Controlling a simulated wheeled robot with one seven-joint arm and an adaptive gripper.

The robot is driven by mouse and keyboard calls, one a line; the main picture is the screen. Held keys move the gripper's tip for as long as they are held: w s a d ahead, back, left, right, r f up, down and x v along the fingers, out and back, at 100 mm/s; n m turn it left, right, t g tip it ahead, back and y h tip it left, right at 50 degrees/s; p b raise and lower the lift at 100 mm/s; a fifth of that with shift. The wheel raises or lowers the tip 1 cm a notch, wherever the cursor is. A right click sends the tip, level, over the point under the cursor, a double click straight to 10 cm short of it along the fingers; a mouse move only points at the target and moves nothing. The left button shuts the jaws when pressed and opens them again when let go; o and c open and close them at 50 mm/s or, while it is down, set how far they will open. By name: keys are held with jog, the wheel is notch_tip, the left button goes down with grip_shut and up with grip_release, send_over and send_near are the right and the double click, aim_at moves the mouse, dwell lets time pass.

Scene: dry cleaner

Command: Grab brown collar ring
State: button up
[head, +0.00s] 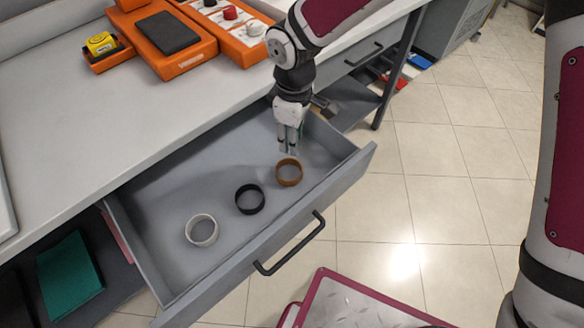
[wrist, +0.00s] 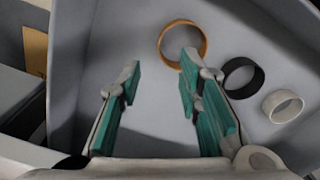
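The brown collar ring (head: 289,172) lies in the open grey drawer (head: 180,222), the rightmost of three rings in the head view. In the wrist view the brown ring (wrist: 163,47) is at the top, beyond my fingertips and partly behind the right finger. My gripper (head: 290,148) points down into the drawer, just behind the ring in the head view. In the wrist view my gripper (wrist: 160,78) has its two teal-padded fingers spread apart, with bare drawer floor between them.
A black ring (head: 249,199) and a white ring (head: 201,230) lie left of the brown one. The drawer walls, front panel with a black handle (head: 290,246), and the counter (head: 80,130) surround the space. Bare drawer floor lies behind the rings.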

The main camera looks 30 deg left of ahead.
aim_at(293, 166)
notch_tip(293, 166, down, 9)
jog(key=shift+s+r+b, duration=0.15)
jog(key=shift+b, duration=0.15)
grip_shut()
